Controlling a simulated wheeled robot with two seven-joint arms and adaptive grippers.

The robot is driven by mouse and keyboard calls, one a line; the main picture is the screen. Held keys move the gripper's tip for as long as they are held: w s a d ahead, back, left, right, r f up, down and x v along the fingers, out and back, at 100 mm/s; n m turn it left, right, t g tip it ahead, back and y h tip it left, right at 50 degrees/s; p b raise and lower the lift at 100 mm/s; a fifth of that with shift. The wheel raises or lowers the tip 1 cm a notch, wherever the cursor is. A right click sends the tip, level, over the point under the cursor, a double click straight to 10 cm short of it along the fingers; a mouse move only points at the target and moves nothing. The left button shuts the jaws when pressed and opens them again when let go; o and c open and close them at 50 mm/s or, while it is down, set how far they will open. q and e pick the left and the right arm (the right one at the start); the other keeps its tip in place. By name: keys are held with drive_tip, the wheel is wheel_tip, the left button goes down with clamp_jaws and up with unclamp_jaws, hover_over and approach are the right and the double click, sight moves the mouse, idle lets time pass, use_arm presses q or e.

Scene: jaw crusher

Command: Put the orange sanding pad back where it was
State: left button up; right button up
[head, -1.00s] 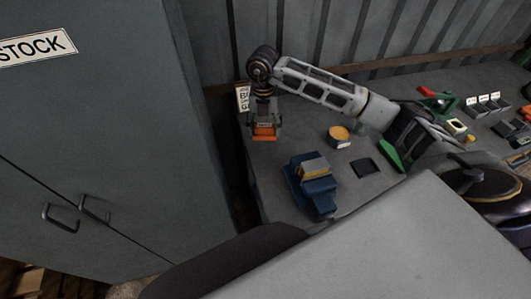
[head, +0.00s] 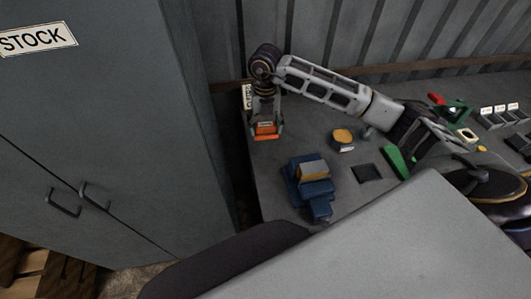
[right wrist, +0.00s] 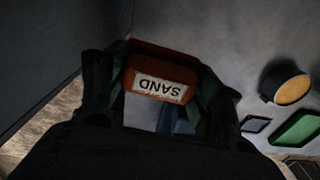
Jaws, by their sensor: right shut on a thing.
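The orange sanding pad (head: 266,129) is at the far left end of the grey bench in the head view. In the right wrist view the pad (right wrist: 160,72) shows a white label reading SAND. My right gripper (head: 265,134) points down and is shut on the pad, with a finger on each side of it. Whether the pad touches the bench top cannot be told. My left gripper is not in view.
A blue vise-like block (head: 311,184), a yellow-topped round item (head: 342,138), a dark square (head: 366,173) and a green piece (head: 398,161) are on the bench (head: 285,148). A STOCK cabinet (head: 110,130) stands left, beyond a narrow gap. A sign is behind my right gripper.

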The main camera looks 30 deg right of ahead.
drive_tip(key=shift+n, duration=0.4)
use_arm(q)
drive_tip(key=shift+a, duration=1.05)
use_arm(e)
drive_tip(key=shift+f, duration=0.1)
drive_tip(key=shift+f, duration=0.25)
wheel_tip(320, 180, down, 5)
drive_tip(key=shift+p, duration=0.4)
drive_tip(key=shift+f, duration=0.2)
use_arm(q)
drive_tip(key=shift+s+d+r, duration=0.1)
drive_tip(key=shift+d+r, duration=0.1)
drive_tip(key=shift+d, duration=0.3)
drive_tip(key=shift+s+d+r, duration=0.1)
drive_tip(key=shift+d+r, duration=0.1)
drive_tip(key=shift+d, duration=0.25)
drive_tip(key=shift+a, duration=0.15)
use_arm(e)
drive_tip(key=shift+f, duration=0.1)
